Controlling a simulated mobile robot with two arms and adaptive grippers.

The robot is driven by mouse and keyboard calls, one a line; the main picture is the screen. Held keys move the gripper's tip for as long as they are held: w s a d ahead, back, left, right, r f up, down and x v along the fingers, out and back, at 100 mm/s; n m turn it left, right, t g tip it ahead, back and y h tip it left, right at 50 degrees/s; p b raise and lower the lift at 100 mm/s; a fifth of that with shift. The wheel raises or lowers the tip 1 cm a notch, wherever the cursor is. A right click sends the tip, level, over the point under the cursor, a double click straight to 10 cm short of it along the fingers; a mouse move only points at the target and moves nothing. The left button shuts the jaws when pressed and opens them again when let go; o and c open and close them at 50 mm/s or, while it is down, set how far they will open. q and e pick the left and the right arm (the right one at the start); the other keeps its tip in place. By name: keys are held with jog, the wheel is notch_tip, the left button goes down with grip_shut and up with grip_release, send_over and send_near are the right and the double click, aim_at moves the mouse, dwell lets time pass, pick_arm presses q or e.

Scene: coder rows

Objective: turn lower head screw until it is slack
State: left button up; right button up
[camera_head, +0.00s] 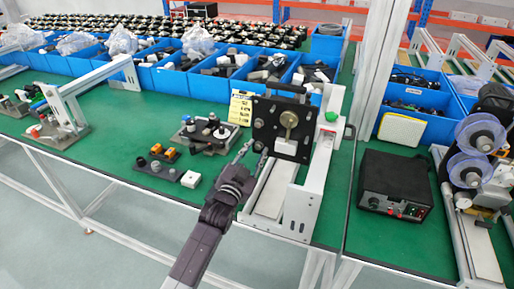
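The coder stands on the green bench right of centre, with a black upright head plate (267,112) carrying a brass round part (289,118) and a white block (285,147) below it. Small dark knobs show along the plate's left edge; which one is the lower head screw is too small to tell. Whether a finger touches the plate cannot be told. My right gripper is not in view.
A white frame (322,150) with a green knob stands right of the plate. A yellow label card (241,107) is behind left. A black control box (394,184) sits right. Blue bins (216,84) line the back.

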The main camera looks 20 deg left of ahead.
pick_arm(q)
jog(key=shift+c, duration=0.5)
grip_shut()
jog(key=n, duration=0.1)
jog(key=n+p, duration=0.1)
jog(key=n, duration=0.1)
jog(key=shift+r, duration=0.25)
jog(key=n+p, duration=0.1)
jog(key=n, duration=0.1)
jog(key=shift+n, duration=0.3)
jog(key=n, duration=0.4)
jog(key=shift+f+p, duration=0.2)
jog(key=shift+p, duration=0.15)
jog(key=shift+o, duration=0.5)
grip_release()
jog(key=shift+s, duration=0.1)
